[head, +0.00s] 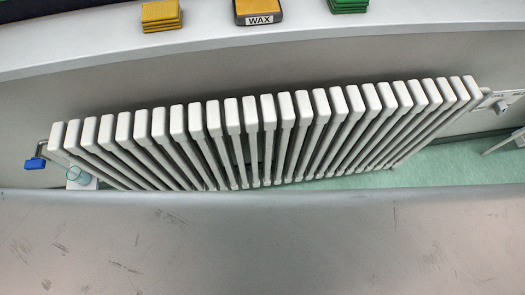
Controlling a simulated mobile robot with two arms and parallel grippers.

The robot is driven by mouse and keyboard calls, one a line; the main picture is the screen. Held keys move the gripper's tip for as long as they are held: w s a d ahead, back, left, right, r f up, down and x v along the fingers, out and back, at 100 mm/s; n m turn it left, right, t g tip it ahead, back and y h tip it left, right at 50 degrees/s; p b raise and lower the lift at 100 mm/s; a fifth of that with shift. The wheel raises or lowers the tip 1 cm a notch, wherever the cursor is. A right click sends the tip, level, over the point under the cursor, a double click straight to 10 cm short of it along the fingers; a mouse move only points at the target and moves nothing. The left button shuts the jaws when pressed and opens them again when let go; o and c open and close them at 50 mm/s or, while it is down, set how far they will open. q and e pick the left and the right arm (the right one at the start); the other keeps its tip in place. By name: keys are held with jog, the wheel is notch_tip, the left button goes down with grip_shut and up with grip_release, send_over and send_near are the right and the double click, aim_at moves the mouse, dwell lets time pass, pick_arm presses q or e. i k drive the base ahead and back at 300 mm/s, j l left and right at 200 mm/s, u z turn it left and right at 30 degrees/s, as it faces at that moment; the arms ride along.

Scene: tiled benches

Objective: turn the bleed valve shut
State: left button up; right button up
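A white column radiator (265,112) spans the head view below a shelf. A small valve with a blue handle (35,163) sits on a metal pipe at its left end; it looks like the bleed valve. Its exact handle angle is too small to read, and I cannot tell whether it is open or shut. A clear teal cup (78,175) stands just right of and below the blue handle. A grey knob (500,106) sits by the radiator's right end. Neither of my grippers is in view.
A grey scuffed bench top (260,245) fills the front and hides the radiator's lower left. The shelf (330,22) above holds yellow blocks (161,15), a box marked WAX (258,11) and green blocks (348,5). Green floor (440,163) shows at right.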

aim_at(35, 163)
jog(key=u, duration=1.9)
